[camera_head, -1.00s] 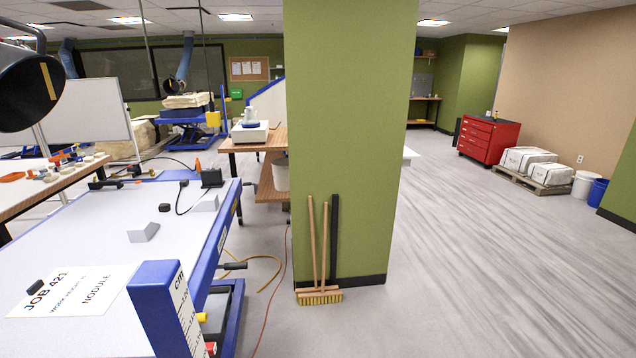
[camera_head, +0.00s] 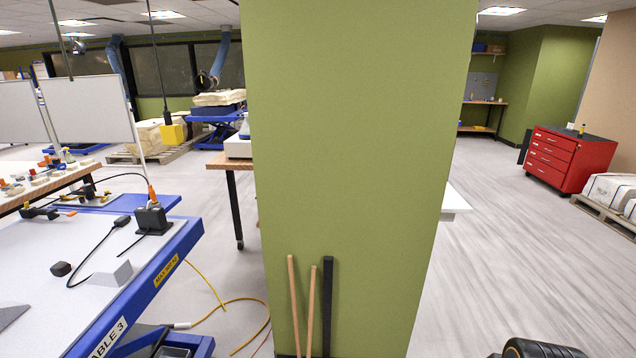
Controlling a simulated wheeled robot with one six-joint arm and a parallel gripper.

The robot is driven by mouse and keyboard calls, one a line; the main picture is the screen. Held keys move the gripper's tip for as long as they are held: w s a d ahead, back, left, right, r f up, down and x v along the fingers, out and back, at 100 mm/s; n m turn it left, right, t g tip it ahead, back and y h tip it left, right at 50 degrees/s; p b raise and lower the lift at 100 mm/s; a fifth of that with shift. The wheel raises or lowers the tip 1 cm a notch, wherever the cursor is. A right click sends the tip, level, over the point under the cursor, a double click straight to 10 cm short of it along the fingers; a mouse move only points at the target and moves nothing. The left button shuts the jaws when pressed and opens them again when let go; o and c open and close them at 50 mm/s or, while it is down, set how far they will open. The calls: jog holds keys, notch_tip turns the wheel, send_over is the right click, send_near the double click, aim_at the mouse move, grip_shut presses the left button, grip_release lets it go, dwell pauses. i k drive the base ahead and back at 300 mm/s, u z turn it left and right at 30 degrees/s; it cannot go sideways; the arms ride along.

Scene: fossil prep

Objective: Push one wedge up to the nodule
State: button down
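A grey wedge-shaped block (camera_head: 115,273) lies on the white top of a blue-framed lift table (camera_head: 150,300) at left, near its right edge. Part of a second grey wedge shape (camera_head: 10,316) shows at the left picture edge. A small dark block (camera_head: 61,268) lies left of the first wedge. I cannot make out the nodule in this view.
A green pillar (camera_head: 350,150) stands close ahead, with broom handles (camera_head: 311,310) against it. A yellow hose (camera_head: 215,300) lies on the floor between table and pillar. A black box with a cable (camera_head: 152,218) sits on the table's far corner. Open floor (camera_head: 500,240) lies right.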

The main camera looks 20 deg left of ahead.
aim_at(117, 272)
jog(key=u, duration=0.8)
jog(key=i, duration=1.15)
jog(key=u, duration=1.95)
jog(key=i, duration=1.1)
jog(key=u, duration=0.45)
